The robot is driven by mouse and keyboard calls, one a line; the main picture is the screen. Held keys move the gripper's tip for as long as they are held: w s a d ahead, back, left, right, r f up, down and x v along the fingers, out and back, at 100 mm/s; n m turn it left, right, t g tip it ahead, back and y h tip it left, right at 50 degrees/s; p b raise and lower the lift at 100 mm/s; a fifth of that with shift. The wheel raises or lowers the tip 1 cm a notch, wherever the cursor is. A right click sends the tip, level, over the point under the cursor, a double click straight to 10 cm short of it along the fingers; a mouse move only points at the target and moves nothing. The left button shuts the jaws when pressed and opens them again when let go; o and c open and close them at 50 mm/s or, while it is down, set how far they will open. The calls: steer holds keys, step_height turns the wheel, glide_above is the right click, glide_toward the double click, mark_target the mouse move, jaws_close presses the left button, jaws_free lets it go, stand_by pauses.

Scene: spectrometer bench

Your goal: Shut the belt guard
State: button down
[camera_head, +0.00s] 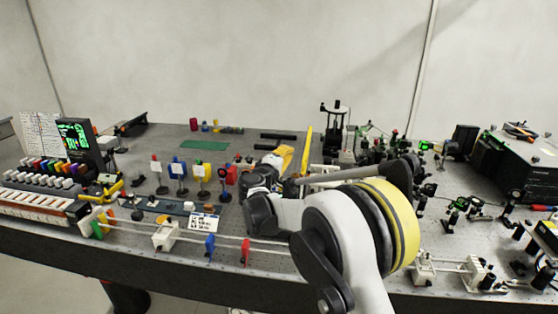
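A thin yellow panel (306,150) stands upright near the middle of the bench, and it looks like the belt guard, raised. What it is hinged to is hidden behind my arm. My gripper (262,178) seems to be the dark end of my arm, left of and nearer than the panel. Its fingers cannot be made out, so I cannot tell whether it is open or shut. A yellow piece (284,157) shows just beyond it; I cannot tell what it belongs to or whether they touch.
The grey bench (150,265) is crowded. Small posts with coloured tags (179,170) stand to the left, and a slim rail with blue and red clips (210,245) runs along the front. Optics (455,210) and a black box (505,160) fill the right. A green mat (204,145) lies at the back.

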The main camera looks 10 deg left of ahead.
steer(key=shift+s+d+f, duration=0.15)
steer(key=shift+d, duration=1.2)
steer(key=shift+d, duration=0.1)
